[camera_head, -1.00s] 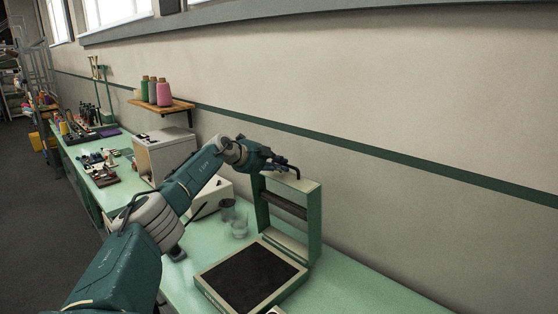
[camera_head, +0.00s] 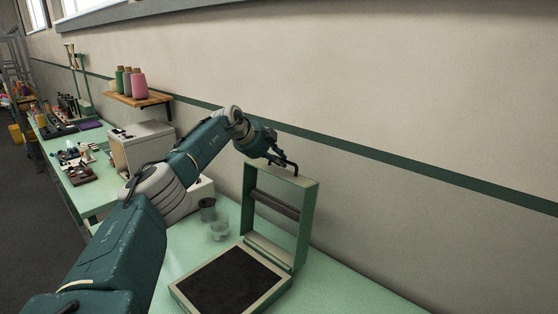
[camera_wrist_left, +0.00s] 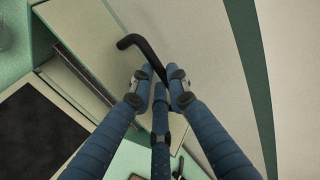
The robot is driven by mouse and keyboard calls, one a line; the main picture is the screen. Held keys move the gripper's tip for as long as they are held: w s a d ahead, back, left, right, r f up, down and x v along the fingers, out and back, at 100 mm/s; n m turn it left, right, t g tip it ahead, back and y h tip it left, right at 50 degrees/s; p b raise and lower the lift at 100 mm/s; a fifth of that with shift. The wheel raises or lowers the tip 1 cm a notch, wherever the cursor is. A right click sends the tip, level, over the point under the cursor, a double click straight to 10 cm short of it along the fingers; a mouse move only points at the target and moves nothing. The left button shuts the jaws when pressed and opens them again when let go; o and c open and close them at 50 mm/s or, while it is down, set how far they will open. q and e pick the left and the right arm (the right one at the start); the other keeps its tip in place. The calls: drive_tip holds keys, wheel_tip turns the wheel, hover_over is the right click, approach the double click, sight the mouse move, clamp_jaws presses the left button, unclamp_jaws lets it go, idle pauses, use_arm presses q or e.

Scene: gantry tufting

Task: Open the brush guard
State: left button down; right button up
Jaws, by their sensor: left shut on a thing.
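The brush guard (camera_head: 306,210) is a green and cream frame with a dark roller (camera_head: 274,204) across it. It stands raised at the back edge of a base with a dark pad (camera_head: 228,282). A bent black handle (camera_head: 292,166) sits on the guard's top edge; it also shows in the left wrist view (camera_wrist_left: 134,41). My left gripper (camera_head: 282,161) is at the guard's top, its blue fingers (camera_wrist_left: 163,92) closed around the handle. The fingers hide part of the handle. My right gripper is in neither current view.
A white box-shaped unit (camera_head: 142,145) is farther back on the green table. A wooden shelf (camera_head: 140,99) with thread cones hangs on the wall. The wall runs close behind the guard; the table at right (camera_head: 340,286) is clear.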

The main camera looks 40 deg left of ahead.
use_arm(q)
drive_tip(key=c, duration=1.7)
unclamp_jaws()
drive_tip(key=shift+w+a+r, duration=0.1)
drive_tip(key=shift+w+r, duration=0.1)
drive_tip(key=shift+r, duration=0.5)
drive_tip(key=shift+s, duration=0.1)
drive_tip(key=shift+s+d, duration=0.15)
drive_tip(key=shift+d, duration=0.05)
drive_tip(key=v, duration=1.2)
drive_tip(key=shift+a+f, duration=0.1)
use_arm(e)
drive_tip(key=shift+w+a, duration=0.1)
drive_tip(key=shift+w, duration=0.2)
